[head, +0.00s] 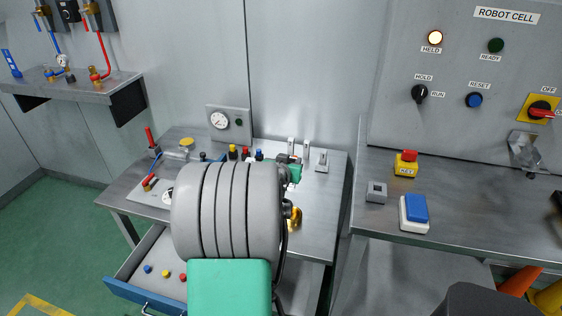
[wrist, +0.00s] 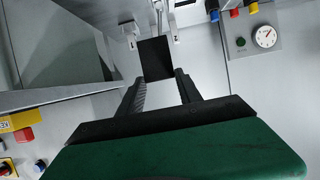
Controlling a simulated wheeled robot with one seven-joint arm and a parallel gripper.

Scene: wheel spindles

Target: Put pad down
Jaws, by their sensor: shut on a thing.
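A thin, dark, square pad (wrist: 155,58) shows in the wrist view, between and just beyond the tips of my gripper (wrist: 160,80). The two black fingers are shut on it. The pad is close to small silver posts (wrist: 129,32) at the top of that view; I cannot tell whether it touches them or the bench. In the head view my gripper's green body shows at the rear of the left bench, beside several upright silver holders (head: 322,160). My arm hides most of the gripper there, and I cannot make out the pad.
The left bench (head: 325,180) carries a gauge box (head: 229,122) and coloured caps (head: 233,152) near my gripper. Its drawer (head: 135,285) is open. The right bench (head: 460,208) holds a yellow stop-button box (head: 406,164) and a blue-topped block (head: 415,208).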

